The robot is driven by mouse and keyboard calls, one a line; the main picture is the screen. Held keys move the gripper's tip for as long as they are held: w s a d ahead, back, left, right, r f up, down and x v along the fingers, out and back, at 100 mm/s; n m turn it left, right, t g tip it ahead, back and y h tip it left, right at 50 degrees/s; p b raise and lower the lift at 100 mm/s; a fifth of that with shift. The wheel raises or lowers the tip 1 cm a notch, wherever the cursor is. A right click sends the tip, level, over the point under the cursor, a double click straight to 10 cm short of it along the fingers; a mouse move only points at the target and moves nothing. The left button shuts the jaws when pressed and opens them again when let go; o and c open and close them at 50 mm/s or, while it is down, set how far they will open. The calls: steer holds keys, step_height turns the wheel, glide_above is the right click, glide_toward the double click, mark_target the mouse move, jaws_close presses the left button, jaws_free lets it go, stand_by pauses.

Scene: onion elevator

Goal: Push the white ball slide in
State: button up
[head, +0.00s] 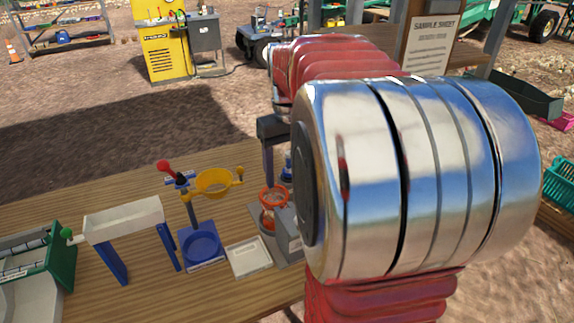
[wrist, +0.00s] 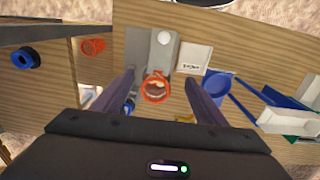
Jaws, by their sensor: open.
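A grey slide piece with a small white ball (wrist: 164,36) on it shows in the wrist view, just beyond an orange ring holder (wrist: 156,97). Something reddish and round sits inside the ring. In the head view the orange ring (head: 272,190) stands on a grey device (head: 289,242), partly hidden behind my arm. I cannot tell from these views how far the slide sticks out. My gripper (wrist: 165,80) is open, its two dark fingers apart on either side of the ring in the wrist view. The white ball lies beyond the fingertips; I see no contact.
On the wooden table (head: 140,285), a white tray (head: 249,257), a blue cup stand (head: 202,243) with a yellow ring (head: 214,183), and a white trough on blue legs (head: 124,219) stand left of the device. A green machine (head: 58,258) stands farther left.

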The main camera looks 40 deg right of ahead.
mark_target(288, 213)
step_height(288, 213, down, 12)
steer(key=shift+f, duration=0.1)
stand_by(0.5)
steer(key=shift+c, duration=0.6)
steer(key=c, duration=1)
steer(key=shift+w, duration=0.1)
steer(key=shift+w+d, duration=0.25)
steer(key=shift+w, duration=0.55)
steer(key=shift+w+d, duration=0.25)
steer(key=shift+w, duration=0.55)
steer(key=shift+w+d, duration=0.25)
steer(key=shift+w, duration=0.55)
steer(key=o, duration=1.1)
